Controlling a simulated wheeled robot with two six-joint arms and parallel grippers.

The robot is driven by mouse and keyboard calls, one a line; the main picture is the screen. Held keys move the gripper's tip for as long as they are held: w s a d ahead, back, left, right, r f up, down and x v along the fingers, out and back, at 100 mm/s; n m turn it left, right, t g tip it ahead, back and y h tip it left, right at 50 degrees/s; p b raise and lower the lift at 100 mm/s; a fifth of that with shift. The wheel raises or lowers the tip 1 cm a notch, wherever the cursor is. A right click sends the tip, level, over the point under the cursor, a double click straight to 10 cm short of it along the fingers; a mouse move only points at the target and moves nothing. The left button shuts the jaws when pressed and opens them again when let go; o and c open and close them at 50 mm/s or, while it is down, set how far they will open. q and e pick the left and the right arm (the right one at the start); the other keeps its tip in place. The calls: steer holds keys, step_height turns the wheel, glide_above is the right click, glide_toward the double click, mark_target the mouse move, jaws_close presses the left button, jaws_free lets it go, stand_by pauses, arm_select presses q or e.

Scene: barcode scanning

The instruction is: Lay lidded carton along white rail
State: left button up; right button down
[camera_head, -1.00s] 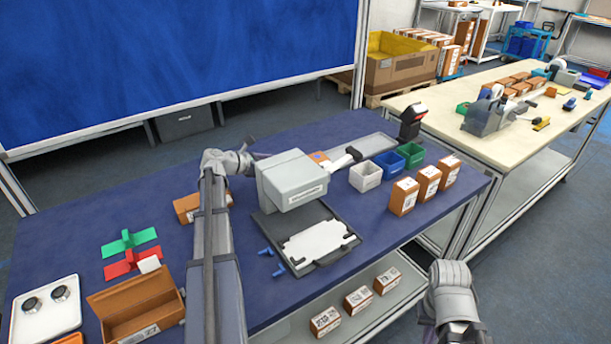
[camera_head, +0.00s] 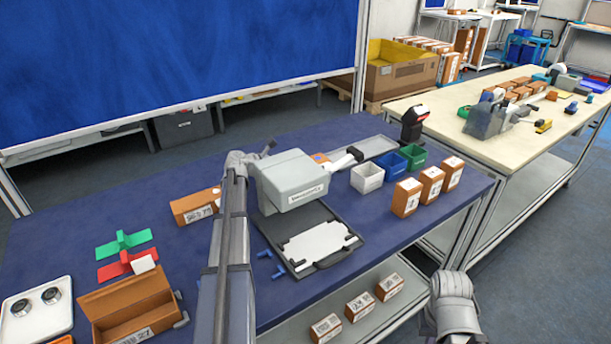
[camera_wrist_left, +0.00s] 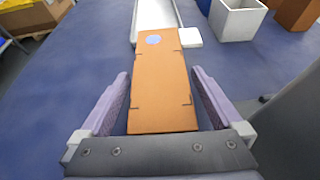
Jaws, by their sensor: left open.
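A brown closed carton (camera_wrist_left: 160,88) with a blue dot lies lengthwise between the fingers of my left gripper (camera_wrist_left: 160,73) in the left wrist view. The fingers are open, with a gap on each side of it. In the head view only the carton's dotted end (camera_head: 320,157) shows; the grey machine hides the rest. My left gripper (camera_head: 268,148) there is behind that machine, mostly hidden. A pale rail-like tray (camera_wrist_left: 170,12) runs on beyond the carton's far end; it also shows in the head view (camera_head: 372,146). My right gripper is not visible, only its arm.
The grey machine (camera_head: 292,178) stands close to my left arm. White (camera_head: 367,178), blue (camera_head: 391,163) and green bins and several upright cartons stand to the right. A small white block (camera_wrist_left: 190,38) sits beside the carton's far end. Another brown carton (camera_head: 190,208) lies to the left.

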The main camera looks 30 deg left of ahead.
arm_select(q)
steer(key=shift+c, duration=0.4)
steer(key=c, duration=1.3)
step_height(320, 180, up, 10)
steer(key=p, duration=1)
steer(key=shift+r, duration=0.1)
